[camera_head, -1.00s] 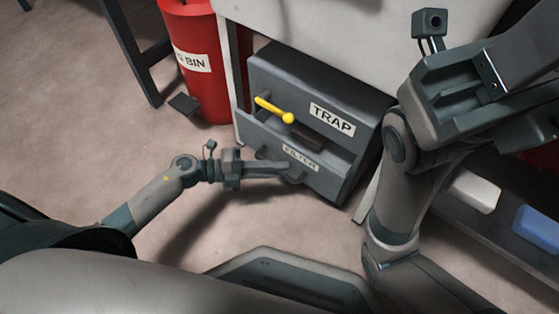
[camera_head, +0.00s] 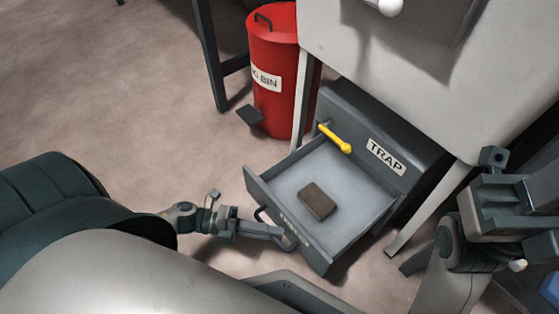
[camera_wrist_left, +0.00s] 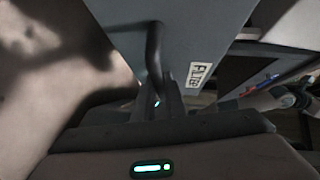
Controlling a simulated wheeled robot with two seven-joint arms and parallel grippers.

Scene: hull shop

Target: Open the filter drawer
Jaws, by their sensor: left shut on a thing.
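The grey filter drawer (camera_head: 350,232) stands pulled well out of the trap cabinet (camera_head: 400,130), its inside exposed. A brown block (camera_head: 317,201) lies on the drawer's floor. The dark bar handle (camera_head: 262,214) is on the drawer's front. My left gripper (camera_head: 276,234) is shut on this handle. In the left wrist view the handle (camera_wrist_left: 154,55) runs down between the fingers, beside the FILTER label (camera_wrist_left: 200,75); the fingertips are partly hidden. My right gripper (camera_head: 515,205) is at the right edge, its jaws not clearly visible. A yellow lever (camera_head: 335,138) sits above the drawer.
A red bin (camera_head: 272,85) with a pedal (camera_head: 249,115) stands behind the drawer, to its left. A white bench (camera_head: 425,85) with legs stands over the cabinet. The floor (camera_head: 130,110) left of the drawer is clear.

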